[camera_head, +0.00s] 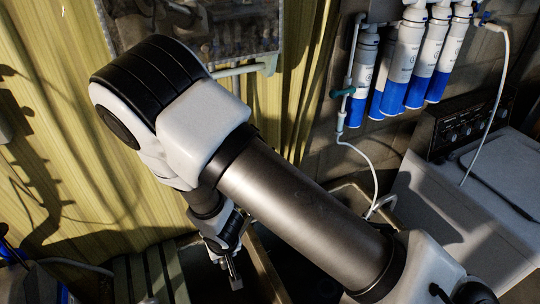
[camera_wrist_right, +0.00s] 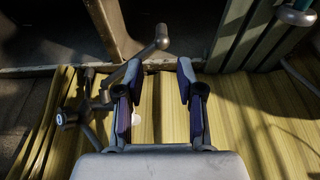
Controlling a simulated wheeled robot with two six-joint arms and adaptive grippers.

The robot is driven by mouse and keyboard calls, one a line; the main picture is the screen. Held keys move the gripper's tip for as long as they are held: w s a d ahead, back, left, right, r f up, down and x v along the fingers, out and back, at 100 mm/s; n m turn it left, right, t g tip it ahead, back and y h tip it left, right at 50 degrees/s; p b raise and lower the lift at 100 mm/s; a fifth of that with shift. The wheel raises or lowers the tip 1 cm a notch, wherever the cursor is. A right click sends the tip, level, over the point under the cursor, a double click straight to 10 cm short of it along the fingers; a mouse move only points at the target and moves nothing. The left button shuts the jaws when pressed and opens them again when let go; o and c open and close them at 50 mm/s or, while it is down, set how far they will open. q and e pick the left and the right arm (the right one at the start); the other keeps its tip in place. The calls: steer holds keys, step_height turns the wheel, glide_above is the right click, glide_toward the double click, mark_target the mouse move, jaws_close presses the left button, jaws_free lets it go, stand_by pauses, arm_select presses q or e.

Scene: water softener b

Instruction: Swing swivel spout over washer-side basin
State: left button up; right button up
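In the right wrist view, a dark metal tap stands at left, with a valve body (camera_wrist_right: 68,118) against the yellow ribbed wall. A pipe that looks like the swivel spout (camera_wrist_right: 143,56) slants up and right to a rounded end. My right gripper (camera_wrist_right: 157,67) is open, with nothing seen held between its fingers. Its left finger overlaps the spout's lower part in the picture; contact cannot be told. In the head view my right arm hides most of the sink. The washer-side basin (camera_head: 343,193) shows only a rim behind the arm. My left gripper is not in view.
A white washer (camera_head: 455,205) with a dark control panel (camera_head: 462,125) stands at right. White-and-blue filter cartridges (camera_head: 404,60) hang on the back wall, with a thin white hose (camera_head: 370,165) below. Ribbed slats (camera_head: 150,275) lie at lower left.

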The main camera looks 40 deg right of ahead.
mark_target(222, 260)
steer(key=x, duration=0.7)
steer(key=shift+w+a+f, duration=0.1)
steer(key=shift+w+f, duration=0.05)
steer(key=shift+o, duration=1.2)
steer(key=shift+f, duration=0.35)
steer(key=c, duration=0.5)
steer(key=o, duration=0.8)
steer(key=shift+c, duration=0.2)
steer(key=shift+o, duration=1.3)
steer(key=shift+w, duration=0.1)
steer(key=shift+w+a, duration=0.15)
steer(key=shift+w, duration=0.1)
